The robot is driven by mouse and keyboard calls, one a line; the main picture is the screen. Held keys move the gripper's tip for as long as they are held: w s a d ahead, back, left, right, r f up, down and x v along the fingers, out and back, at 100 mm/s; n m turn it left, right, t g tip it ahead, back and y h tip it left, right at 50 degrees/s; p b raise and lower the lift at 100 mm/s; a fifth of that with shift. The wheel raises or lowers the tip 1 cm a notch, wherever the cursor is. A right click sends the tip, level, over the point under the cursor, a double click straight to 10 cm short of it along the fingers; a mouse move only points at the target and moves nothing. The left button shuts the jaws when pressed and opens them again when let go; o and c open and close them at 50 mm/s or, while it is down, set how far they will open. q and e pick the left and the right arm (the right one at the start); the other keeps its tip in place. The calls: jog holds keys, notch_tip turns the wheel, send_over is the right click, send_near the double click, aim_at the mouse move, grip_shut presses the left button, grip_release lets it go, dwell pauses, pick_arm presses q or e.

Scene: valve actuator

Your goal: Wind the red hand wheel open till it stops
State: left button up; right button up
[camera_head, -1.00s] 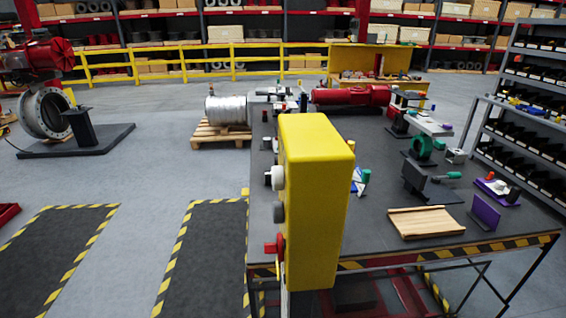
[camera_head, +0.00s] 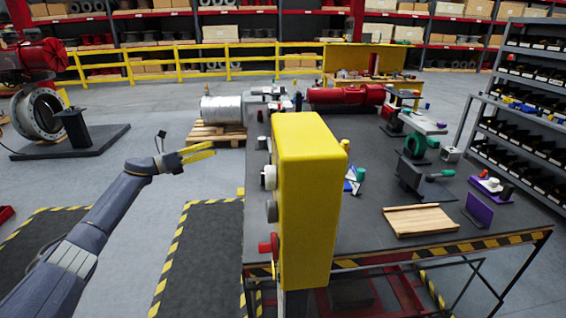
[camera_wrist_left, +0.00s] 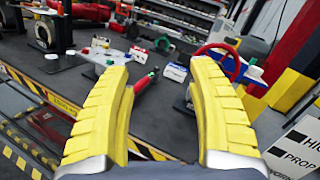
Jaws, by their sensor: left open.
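A thin red ring, which looks like the red hand wheel (camera_wrist_left: 222,46), shows in the left wrist view just beyond my right-hand finger there, which partly covers it. I cannot make out this wheel in the head view. My left gripper (camera_head: 207,151) is open and empty in the head view, held in the air left of the yellow box. The wheel is apart from the fingers or just behind one; I cannot tell the gap. My right gripper is out of view.
A tall yellow control box (camera_head: 309,200) with knobs stands close in front of the dark workbench (camera_head: 370,215). A wooden tray (camera_head: 420,220) and several fixtures occupy the bench. Floor between the box and the left flange stand (camera_head: 90,143) is mostly clear.

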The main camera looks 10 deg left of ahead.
pick_arm(q)
jog(key=shift+s+d+f+m+g+h, duration=1.05)
jog(key=shift+s+d+m+g, duration=2.3)
jog(key=shift+m, duration=2.05)
jog(key=x, duration=1.7)
jog(key=shift+w+r, duration=0.1)
jog(key=shift+r, duration=0.25)
grip_shut()
